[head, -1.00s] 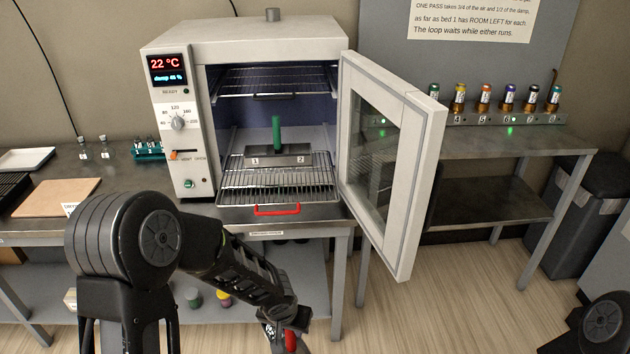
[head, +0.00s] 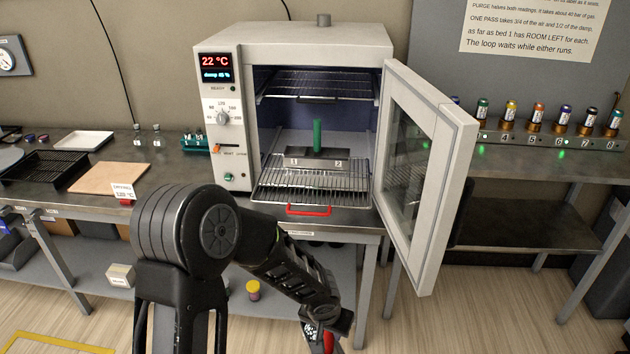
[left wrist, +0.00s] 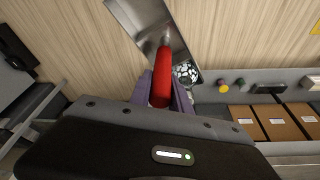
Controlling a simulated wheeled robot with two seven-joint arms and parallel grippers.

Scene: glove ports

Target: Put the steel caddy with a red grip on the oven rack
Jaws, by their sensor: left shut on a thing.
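The steel caddy (left wrist: 136,18) with a red grip (left wrist: 162,80) shows in the left wrist view; its lower end holds black-and-white contents. My left gripper (left wrist: 162,98) is shut on the red grip, above the floor. In the head view the gripper (head: 322,338) is at the bottom edge, in front of and below the oven, with only a bit of red showing. The oven's lower rack (head: 290,185) is pulled partly out, with a red handle (head: 309,210). A steel caddy with a green grip (head: 317,138) stands on its back part. My right gripper is not in view.
The oven (head: 310,45) is open, its glazed door (head: 432,180) swung out to the right. An upper rack (head: 312,85) is empty. The lower rack's front half is bare. A board (head: 108,178) and black tray (head: 45,170) lie on the left bench.

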